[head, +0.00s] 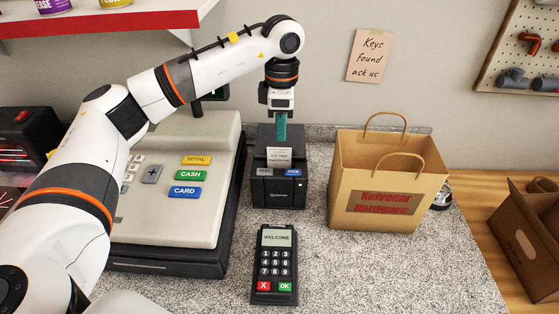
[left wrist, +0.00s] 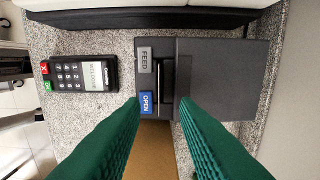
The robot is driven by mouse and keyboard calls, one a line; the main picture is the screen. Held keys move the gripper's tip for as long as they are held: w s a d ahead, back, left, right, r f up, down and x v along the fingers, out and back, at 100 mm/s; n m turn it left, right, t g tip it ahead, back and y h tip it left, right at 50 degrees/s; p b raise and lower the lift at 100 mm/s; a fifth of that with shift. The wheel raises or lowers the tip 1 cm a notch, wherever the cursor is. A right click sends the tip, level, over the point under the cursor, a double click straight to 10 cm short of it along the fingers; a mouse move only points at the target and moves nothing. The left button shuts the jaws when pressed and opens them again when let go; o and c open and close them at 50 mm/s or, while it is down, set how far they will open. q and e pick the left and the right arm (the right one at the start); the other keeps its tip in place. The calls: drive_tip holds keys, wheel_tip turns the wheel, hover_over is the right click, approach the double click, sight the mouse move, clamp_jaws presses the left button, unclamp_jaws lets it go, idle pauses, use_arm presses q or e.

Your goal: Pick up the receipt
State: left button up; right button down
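The receipt (head: 279,155) is a small white printed paper standing up out of the black receipt printer (head: 277,188). In the left wrist view the printer (left wrist: 225,75) is seen from above, and a thin pale line in its slot (left wrist: 160,78) looks like the paper's edge. My left gripper (head: 282,138) points down over the printer, its green fingers just above or behind the receipt; I cannot tell the exact gap. In the left wrist view its fingertips (left wrist: 160,104) are apart with nothing between them. My right gripper is not in view.
A cash register (head: 170,225) stands left of the printer. A card terminal (head: 274,264) lies in front, also visible in the left wrist view (left wrist: 80,74). A paper bag (head: 350,180) stands close to the right. Speckled counter (head: 400,275) is free at the front right.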

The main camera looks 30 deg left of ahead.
sight(279, 152)
use_arm(q)
drive_tip(key=f+p, duration=0.1)
drive_tip(key=f, duration=0.2)
drive_tip(key=f+p, duration=0.2)
drive_tip(key=f, duration=0.1)
drive_tip(key=shift+s+a+f, duration=0.2)
drive_tip(key=shift+f, duration=0.65)
clamp_jaws()
